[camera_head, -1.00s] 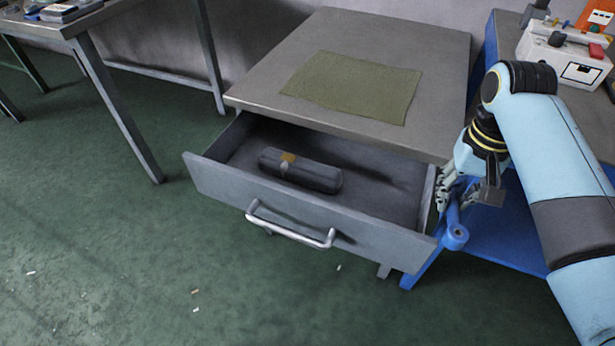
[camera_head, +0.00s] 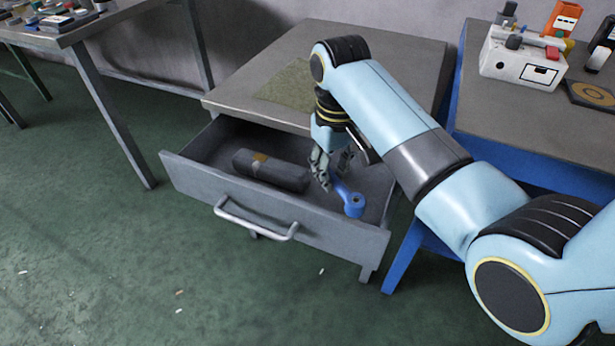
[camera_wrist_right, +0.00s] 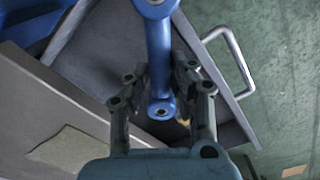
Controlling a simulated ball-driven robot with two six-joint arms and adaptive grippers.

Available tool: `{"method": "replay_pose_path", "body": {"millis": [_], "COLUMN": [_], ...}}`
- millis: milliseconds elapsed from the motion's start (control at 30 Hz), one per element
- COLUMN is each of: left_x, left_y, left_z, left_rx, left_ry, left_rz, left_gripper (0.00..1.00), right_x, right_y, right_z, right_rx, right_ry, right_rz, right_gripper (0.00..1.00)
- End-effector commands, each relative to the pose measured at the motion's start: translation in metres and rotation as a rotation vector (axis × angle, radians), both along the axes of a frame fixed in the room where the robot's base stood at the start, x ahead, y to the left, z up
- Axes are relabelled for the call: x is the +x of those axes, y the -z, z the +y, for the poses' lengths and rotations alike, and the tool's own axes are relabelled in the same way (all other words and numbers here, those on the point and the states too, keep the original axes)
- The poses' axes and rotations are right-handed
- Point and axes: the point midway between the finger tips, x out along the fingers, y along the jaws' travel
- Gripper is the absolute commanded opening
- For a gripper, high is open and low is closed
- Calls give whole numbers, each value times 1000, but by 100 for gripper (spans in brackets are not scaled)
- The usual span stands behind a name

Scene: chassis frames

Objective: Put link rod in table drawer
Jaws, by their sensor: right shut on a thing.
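The blue link rod (camera_head: 349,200) is held by my right gripper (camera_head: 327,178), which is shut on one end of it. The rod is over the right part of the open table drawer (camera_head: 205,176); I cannot tell whether it touches the drawer floor. In the right wrist view the rod (camera_wrist_right: 158,55) runs between the fingers (camera_wrist_right: 160,95), over the drawer (camera_wrist_right: 100,55). A dark cylindrical case (camera_head: 270,170) with a tan label lies inside the drawer, left of the gripper. My left gripper is not in view.
The grey table top (camera_head: 235,95) with a green mat (camera_head: 285,88) is above the drawer. A blue-framed workbench (camera_head: 480,115) at right carries a white box (camera_head: 522,62). The drawer's silver handle (camera_head: 255,225) faces the open green floor.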

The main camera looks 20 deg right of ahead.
Motion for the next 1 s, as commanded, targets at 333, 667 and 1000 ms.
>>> {"method": "replay_pose_path", "body": {"millis": [333,667,1000], "left_x": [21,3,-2], "left_y": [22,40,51], "left_z": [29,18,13], "left_rx": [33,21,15], "left_ry": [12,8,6], "left_rz": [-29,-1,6], "left_gripper": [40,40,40], "right_x": [-3,-11,-14], "right_y": [-13,-28,-1], "right_z": [-34,-55,-59], "right_rx": [6,6,14], "right_ry": [-1083,-1986,-2210], "right_rz": [-17,-20,-16], "right_gripper": [0,0,0]}}
